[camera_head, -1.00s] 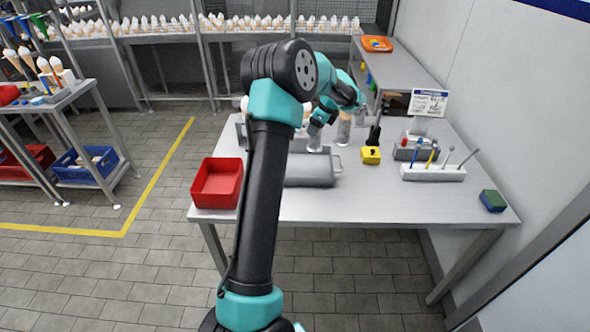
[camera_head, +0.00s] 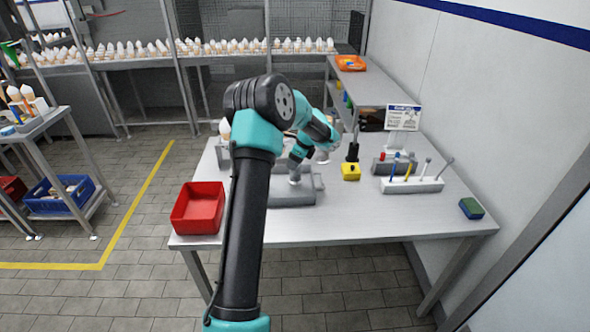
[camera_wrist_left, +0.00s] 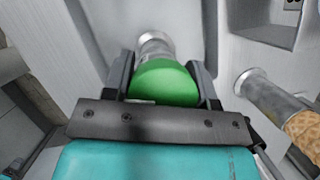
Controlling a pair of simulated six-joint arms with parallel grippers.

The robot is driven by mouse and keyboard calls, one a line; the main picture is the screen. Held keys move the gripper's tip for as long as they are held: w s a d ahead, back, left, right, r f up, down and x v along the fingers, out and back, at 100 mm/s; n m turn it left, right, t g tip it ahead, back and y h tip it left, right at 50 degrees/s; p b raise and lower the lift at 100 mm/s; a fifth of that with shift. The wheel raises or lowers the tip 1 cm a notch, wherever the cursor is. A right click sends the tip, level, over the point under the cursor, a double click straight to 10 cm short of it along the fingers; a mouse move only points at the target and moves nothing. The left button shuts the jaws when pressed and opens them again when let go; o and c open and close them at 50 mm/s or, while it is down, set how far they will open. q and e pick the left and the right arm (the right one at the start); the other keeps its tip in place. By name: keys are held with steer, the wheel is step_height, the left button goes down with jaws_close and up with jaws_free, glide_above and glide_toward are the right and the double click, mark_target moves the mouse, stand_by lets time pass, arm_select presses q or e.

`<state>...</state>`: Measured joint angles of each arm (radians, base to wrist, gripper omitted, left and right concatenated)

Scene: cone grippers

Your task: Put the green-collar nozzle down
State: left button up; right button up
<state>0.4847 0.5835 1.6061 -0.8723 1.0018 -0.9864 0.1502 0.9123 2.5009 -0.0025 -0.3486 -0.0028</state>
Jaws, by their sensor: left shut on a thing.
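My left gripper (camera_head: 295,174) is low over the grey tray (camera_head: 298,200) on the metal table, mostly hidden behind my own arm in the head view. In the left wrist view its jaws (camera_wrist_left: 162,88) are shut on the green-collar nozzle. The green collar (camera_wrist_left: 165,82) sits between the fingers, and the nozzle's metal end (camera_wrist_left: 155,45) points away from the gripper over a grey surface. I cannot tell whether that end touches the surface. My right gripper is not in view.
A red bin (camera_head: 198,210) stands left of the tray. A yellow block (camera_head: 350,172), a pale tool rack (camera_head: 412,186) and a green-blue block (camera_head: 471,208) stand to the right. A metal cylinder (camera_wrist_left: 262,92) with a waffle cone is right of the jaws.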

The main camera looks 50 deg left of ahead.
arm_select(q)
steer(key=shift+f, duration=1.85)
steer(key=shift+f, duration=0.15)
steer(key=o, duration=1.1)
steer(key=v, duration=1.2)
